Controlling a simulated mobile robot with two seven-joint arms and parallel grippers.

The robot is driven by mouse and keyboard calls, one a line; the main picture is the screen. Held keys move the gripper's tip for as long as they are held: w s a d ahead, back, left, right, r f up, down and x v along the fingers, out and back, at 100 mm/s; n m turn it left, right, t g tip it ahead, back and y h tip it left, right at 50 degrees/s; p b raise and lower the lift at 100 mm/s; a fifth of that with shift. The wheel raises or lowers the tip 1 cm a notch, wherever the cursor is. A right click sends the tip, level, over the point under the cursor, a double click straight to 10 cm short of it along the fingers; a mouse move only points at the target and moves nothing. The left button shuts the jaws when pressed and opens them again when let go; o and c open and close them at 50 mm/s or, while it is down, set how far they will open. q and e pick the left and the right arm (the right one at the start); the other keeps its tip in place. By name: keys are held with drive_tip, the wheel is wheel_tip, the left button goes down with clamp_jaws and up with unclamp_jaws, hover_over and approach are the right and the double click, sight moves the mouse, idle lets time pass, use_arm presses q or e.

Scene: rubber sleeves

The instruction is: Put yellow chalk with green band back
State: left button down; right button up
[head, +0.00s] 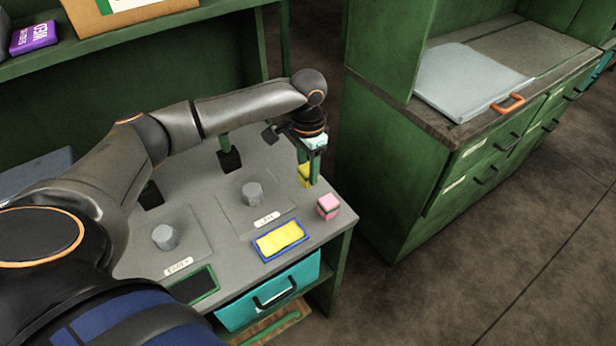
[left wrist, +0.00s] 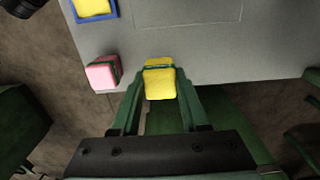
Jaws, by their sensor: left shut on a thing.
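The yellow chalk (head: 304,176) is between the fingers of my left gripper (head: 312,165), near the right edge of the grey tabletop (head: 215,205). In the left wrist view the yellow chalk (left wrist: 159,82) sits between both green fingertips (left wrist: 160,95), with a dark green band near its top. My left gripper is shut on it. I cannot tell whether the chalk touches the tabletop. A pink chalk (head: 328,206) with a dark band stands beside it near the edge; it also shows in the left wrist view (left wrist: 102,73). My right gripper is not in view.
A blue-rimmed tray with a yellow fill (head: 280,240) and a green-rimmed dark panel (head: 193,286) lie at the front edge. Two grey cylinders (head: 252,194) (head: 165,237) stand on the tabletop. A teal drawer (head: 268,297) is below. A green cabinet (head: 440,180) stands to the right, across a floor gap.

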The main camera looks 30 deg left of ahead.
sight(308, 179)
use_arm(q)
drive_tip(key=shift+f, duration=1.4)
drive_tip(key=shift+f, duration=0.2)
drive_tip(key=shift+c, duration=2.1)
unclamp_jaws()
wheel_tip(308, 179, up, 12)
drive_tip(key=shift+r+p, duration=0.2)
drive_tip(key=shift+p, duration=0.1)
drive_tip(key=shift+s, duration=0.1)
